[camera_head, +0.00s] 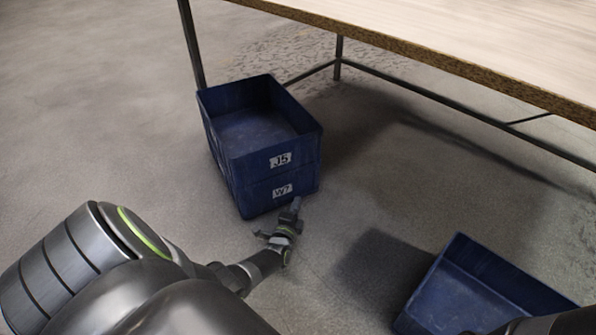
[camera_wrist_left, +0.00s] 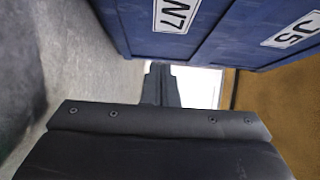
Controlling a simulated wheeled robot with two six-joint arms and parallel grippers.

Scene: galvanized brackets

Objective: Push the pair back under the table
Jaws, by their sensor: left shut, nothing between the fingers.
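Two dark blue crates stand stacked on the floor beside the table's near left leg. The upper crate, labelled J5 (camera_head: 250,165), is open on top and looks empty. The lower crate, labelled W7 (camera_head: 256,199), is mostly hidden except for its sides. My left gripper (camera_head: 296,204) is shut and empty, low in front of the lower crate's labelled face, towards its right end. I cannot tell whether it touches. The left wrist view shows the shut fingers (camera_wrist_left: 159,78) close to the W7 crate (camera_wrist_left: 138,42), with the J5 crate (camera_wrist_left: 245,22) beyond. My right gripper is not seen.
The table (camera_head: 430,35) has a wooden top, thin metal legs and a low crossbar (camera_head: 450,102). Under it the floor is bare behind the crates. Another blue crate (camera_head: 480,285) lies at the lower right. Open floor separates it from the stack.

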